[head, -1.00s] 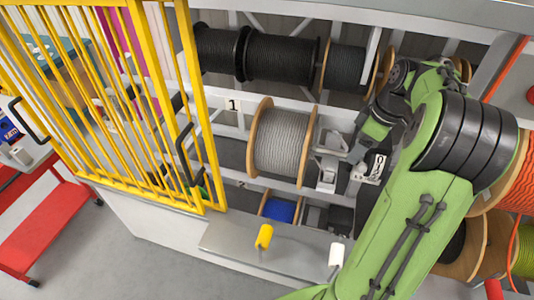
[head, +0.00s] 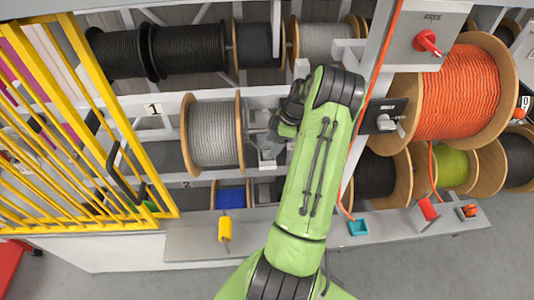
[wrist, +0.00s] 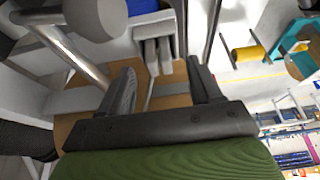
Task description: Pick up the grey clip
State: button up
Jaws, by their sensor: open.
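My gripper (wrist: 161,70) is open in the wrist view, with its two dark fingers apart and nothing held. A light grey, two-pronged piece (wrist: 151,52) shows beyond and between the fingertips; it looks like the grey clip, but I cannot be sure. In the head view a pale grey bracket-like shape (head: 267,148) is just right of the grey cable reel (head: 213,134). My wrist hangs beside it, and my green arm hides part of that area.
A grey ledge (head: 190,246) runs below the reels, with a yellow roller (head: 225,229) and a teal piece (head: 358,228). A yellow barred gate (head: 100,120) stands at left. An orange reel (head: 460,92) and red-handled switch (head: 428,42) are at right.

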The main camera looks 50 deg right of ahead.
jog(key=x, duration=0.3)
jog(key=shift+w+a+f, duration=0.15)
jog(key=shift+w+f, duration=0.05)
jog(key=shift+w, duration=0.05)
jog(key=shift+s, duration=0.1)
jog(key=c, duration=1.1)
jog(key=shift+o, duration=0.2)
jog(key=shift+r, duration=0.1)
notch_tip(320, 180, up, 10)
notch_tip(320, 180, up, 5)
jog(key=p, duration=0.4)
send_over(269, 149)
